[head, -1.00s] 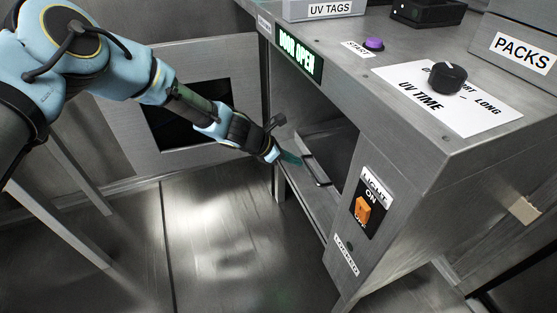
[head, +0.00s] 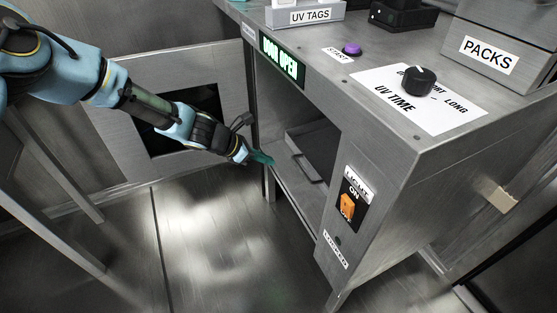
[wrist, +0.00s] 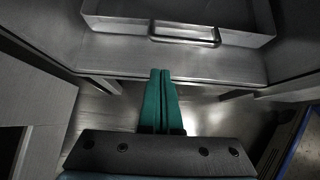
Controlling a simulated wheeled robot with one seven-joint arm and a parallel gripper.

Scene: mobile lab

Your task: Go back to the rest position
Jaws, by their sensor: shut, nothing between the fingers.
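My gripper (head: 262,158) is at the open front of the metal cabinet (head: 400,190), at the left edge of its opening. Its two green fingers are together with nothing between them, as the wrist view (wrist: 160,85) shows. Inside the cabinet is a metal drawer or tray with a bar handle (head: 305,170). In the wrist view the handle (wrist: 185,38) lies ahead of the fingertips, with a gap between them. My arm reaches in from the upper left.
The cabinet top carries a purple START button (head: 352,49), a black UV TIME knob (head: 419,80), a UV TAGS box (head: 303,14) and a PACKS box (head: 500,50). Its front has an orange light switch (head: 347,206) and a lit DOOR OPEN sign (head: 282,61). Floor left of it is clear.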

